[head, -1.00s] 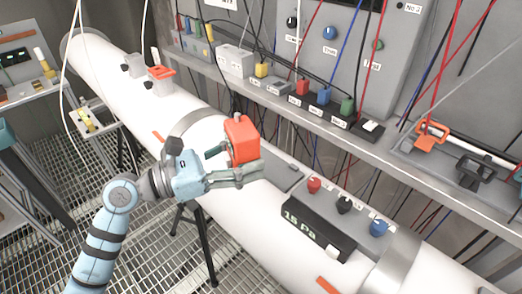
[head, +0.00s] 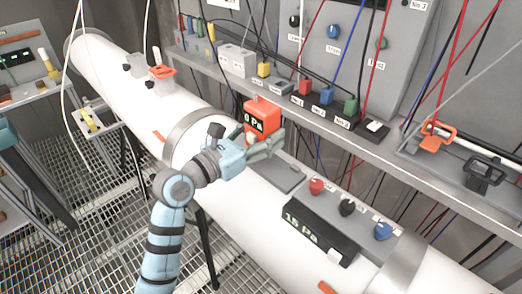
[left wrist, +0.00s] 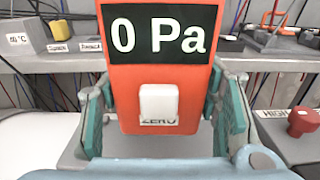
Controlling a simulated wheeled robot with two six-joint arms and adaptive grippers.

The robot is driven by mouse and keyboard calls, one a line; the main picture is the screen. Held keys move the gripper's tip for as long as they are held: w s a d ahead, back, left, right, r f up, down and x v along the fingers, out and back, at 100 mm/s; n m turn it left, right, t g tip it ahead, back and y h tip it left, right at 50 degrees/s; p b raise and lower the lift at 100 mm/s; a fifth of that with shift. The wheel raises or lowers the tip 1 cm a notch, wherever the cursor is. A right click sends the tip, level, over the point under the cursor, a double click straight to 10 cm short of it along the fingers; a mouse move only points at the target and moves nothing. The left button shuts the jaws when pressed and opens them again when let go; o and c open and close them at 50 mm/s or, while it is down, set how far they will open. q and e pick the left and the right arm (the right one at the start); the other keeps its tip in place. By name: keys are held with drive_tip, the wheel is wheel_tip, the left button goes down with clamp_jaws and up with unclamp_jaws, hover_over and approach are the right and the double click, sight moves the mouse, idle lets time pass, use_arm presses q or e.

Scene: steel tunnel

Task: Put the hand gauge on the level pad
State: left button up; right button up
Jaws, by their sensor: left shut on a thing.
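The hand gauge (head: 262,117) is a red box with a dark display, upright in my left gripper (head: 262,146) above the big white pipe. In the left wrist view the gauge (left wrist: 160,75) reads "0 Pa" and has a white ZERO button. The fingers of my left gripper (left wrist: 165,118) are shut on its two sides. A flat grey plate on the pipe, which looks like the level pad (head: 287,180), lies just right of and below the gripper, partly hidden by it. I cannot tell if the gauge's base touches anything. My right gripper is not in view.
A dark readout box (head: 318,232) showing 15 Pa sits right of the pad, beside red, black and blue knobs. A long shelf (head: 345,135) with coloured plugs and cables runs behind. A metal band (head: 195,130) circles the pipe at left.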

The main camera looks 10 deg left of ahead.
use_arm(q)
wheel_tip(320, 180, down, 4)
drive_tip(key=shift+s+r+b, duration=0.1)
drive_tip(key=shift+r+b, duration=0.05)
drive_tip(key=shift+b, duration=0.3)
drive_tip(key=o, duration=1.3)
drive_tip(key=shift+o, duration=0.2)
drive_tip(key=p+v, duration=0.1)
drive_tip(key=v, duration=1.1)
